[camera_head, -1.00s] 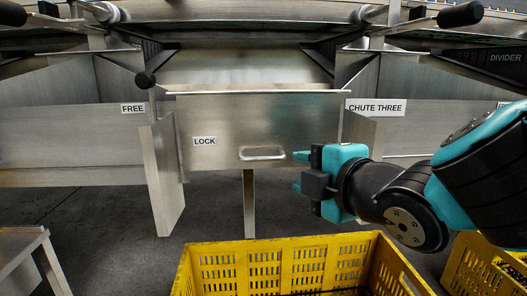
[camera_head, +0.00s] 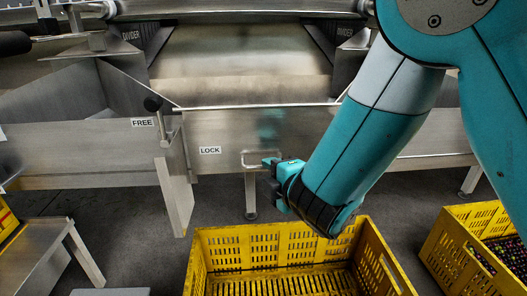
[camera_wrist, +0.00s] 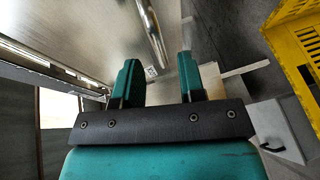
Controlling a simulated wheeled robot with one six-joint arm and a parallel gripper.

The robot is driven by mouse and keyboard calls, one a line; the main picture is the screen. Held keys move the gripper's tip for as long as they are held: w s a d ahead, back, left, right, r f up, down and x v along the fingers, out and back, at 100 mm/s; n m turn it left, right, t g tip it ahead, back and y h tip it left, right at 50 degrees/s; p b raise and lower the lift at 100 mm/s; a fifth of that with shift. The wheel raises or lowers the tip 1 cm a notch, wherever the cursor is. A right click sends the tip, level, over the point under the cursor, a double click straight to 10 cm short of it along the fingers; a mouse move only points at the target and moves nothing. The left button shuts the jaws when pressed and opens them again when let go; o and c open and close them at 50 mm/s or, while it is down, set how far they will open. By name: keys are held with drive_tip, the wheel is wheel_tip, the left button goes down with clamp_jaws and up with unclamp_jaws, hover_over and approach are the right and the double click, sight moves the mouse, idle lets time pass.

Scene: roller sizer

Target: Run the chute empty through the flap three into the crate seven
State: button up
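The flap (camera_head: 225,130) is an upright metal plate marked LOCK across the front of the chute (camera_head: 240,65); it looks shut. The chute's visible sloping floor is bare; its lower part is hidden behind the flap. The flap's bar handle (camera_head: 250,155) is partly hidden by my gripper (camera_head: 268,178). In the wrist view my gripper (camera_wrist: 158,80) is open and empty, with the handle bar (camera_wrist: 150,30) beyond the fingertips; I cannot tell whether they touch. A yellow crate (camera_head: 205,245) stands below, its visible slatted floor bare. No number shows on it.
A black-knobbed lever (camera_head: 153,103) stands at the flap's left edge, between the FREE and LOCK labels. A second yellow crate (camera_head: 440,250) with small dark items stands right. A metal stand (camera_head: 45,250) is at the left. My arm hides the flap's right side.

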sight(262, 146)
drive_tip(key=shift+p+x, duration=1.2)
drive_tip(key=shift+x, duration=0.95)
clamp_jaws()
